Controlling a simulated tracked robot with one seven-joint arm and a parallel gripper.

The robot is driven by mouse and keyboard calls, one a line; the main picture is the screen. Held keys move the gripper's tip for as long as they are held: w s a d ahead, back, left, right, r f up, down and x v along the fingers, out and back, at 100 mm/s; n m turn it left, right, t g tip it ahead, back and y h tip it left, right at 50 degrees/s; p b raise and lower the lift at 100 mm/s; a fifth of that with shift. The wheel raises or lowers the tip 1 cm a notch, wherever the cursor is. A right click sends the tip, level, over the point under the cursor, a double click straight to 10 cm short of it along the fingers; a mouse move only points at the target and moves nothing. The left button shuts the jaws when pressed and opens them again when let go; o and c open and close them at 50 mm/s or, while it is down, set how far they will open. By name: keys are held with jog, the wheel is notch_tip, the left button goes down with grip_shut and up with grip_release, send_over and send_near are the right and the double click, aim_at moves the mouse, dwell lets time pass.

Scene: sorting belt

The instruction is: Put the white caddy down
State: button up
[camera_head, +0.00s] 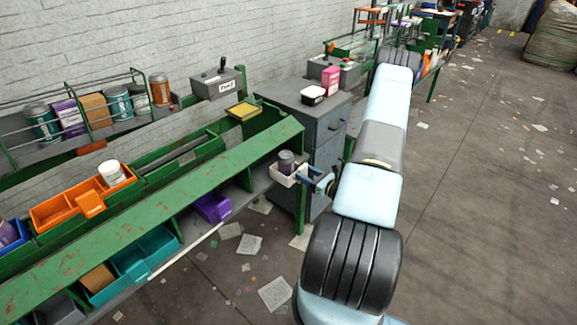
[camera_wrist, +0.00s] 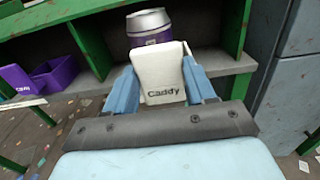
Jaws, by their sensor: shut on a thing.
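The white caddy (camera_wrist: 158,72) has the word "Caddy" on its front plate and sits between the two blue fingers of my gripper (camera_wrist: 164,92) in the wrist view. The fingers are shut on that plate. A can with a silver lid and purple label (camera_wrist: 149,27) stands upright in the caddy. In the head view the caddy (camera_head: 284,177) is at the right end of the green bench, at the level of its grey lower shelf, with my gripper (camera_head: 318,184) to its right. Whether the caddy's base touches the shelf cannot be told.
The grey lower shelf (camera_head: 262,182) runs under the green bench top (camera_head: 170,205). A purple bin (camera_head: 213,207) and a teal bin (camera_head: 135,265) stand farther left along it. A grey drawer cabinet (camera_head: 318,125) is behind the bench's right end. Paper scraps litter the floor.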

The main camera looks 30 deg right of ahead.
jog(key=x, duration=0.9)
jog(key=shift+w+a+f, duration=0.1)
jog(key=shift+f, duration=0.25)
jog(key=o, duration=1.1)
